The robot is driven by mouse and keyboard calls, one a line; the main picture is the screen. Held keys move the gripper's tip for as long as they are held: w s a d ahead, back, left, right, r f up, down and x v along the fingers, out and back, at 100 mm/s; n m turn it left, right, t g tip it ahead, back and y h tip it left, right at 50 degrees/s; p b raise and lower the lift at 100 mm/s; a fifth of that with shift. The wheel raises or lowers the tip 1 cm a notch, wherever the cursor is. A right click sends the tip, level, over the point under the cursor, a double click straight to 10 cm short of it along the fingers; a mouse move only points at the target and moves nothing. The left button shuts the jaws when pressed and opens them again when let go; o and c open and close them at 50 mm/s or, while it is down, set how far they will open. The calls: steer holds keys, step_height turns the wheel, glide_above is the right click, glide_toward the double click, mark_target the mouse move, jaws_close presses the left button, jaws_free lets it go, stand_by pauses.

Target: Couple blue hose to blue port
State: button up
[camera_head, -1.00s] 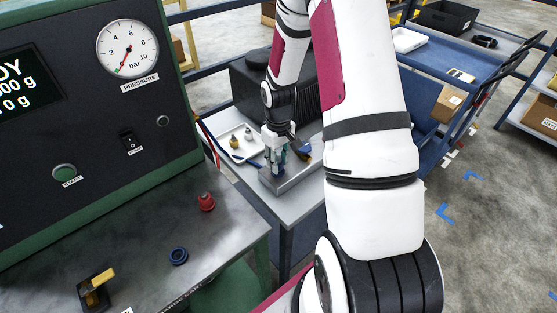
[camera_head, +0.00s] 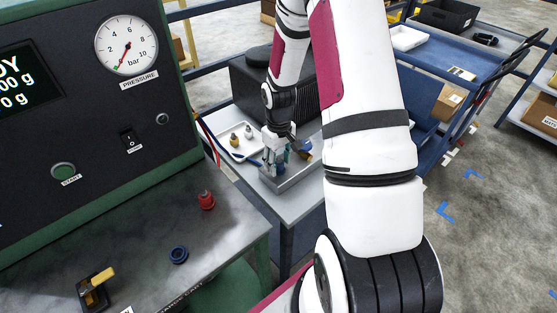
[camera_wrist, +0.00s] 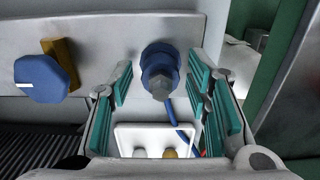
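In the wrist view my gripper (camera_wrist: 160,76) is open, its teal-padded fingers apart on either side of a blue coupling (camera_wrist: 158,64) with a grey end. The coupling sits at the face of a light grey metal block (camera_wrist: 105,50), apart from both pads. A blue hose (camera_wrist: 176,118) shows below it, beside the right finger. The port itself is hidden behind the coupling; how firmly they are joined I cannot tell. In the head view my gripper (camera_head: 277,160) is at the block (camera_head: 300,177) on the cart, and the blue hose (camera_head: 240,157) runs in from the left.
A blue knob (camera_wrist: 40,78) and a brass-coloured piece (camera_wrist: 64,62) are left of the coupling. A white tray (camera_head: 226,146) with small fittings stands beside the block. The bench at front left holds a red fitting (camera_head: 206,200) and a blue ring (camera_head: 179,254).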

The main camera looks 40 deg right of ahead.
steer(key=shift+r, duration=0.1)
step_height(320, 180, up, 12)
stand_by(0.7)
steer(key=o, duration=1.2)
steer(key=shift+r+p, duration=2.2)
steer(key=shift+r, duration=2.2)
